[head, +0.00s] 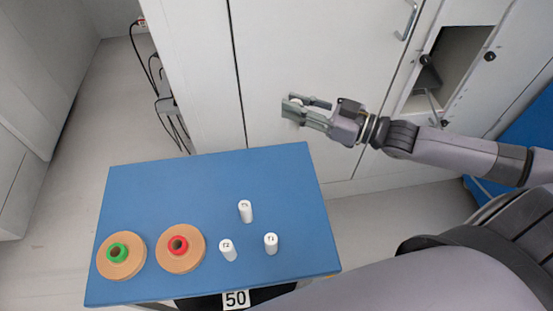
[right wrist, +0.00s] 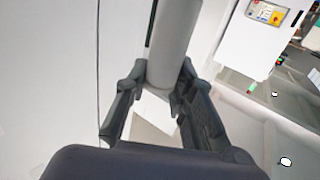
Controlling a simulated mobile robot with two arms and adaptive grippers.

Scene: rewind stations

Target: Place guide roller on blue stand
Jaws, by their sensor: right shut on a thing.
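My right gripper (head: 306,110) is in the air beyond the far right part of the blue stand (head: 150,190), in front of the white cabinet. In the right wrist view (right wrist: 155,110) its fingers are shut on a pale grey-white cylinder, the guide roller (right wrist: 174,45). In the head view the roller is mostly hidden by the fingers. Three white rollers stand upright on the blue stand: one farther back (head: 245,211), one front left (head: 228,250) and one front right (head: 270,243). My left gripper is not in view.
Two tan reels lie on the stand's left side, one with a green core (head: 122,269) and one with a red core (head: 193,259). A "50" label (head: 236,299) is on the front edge.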

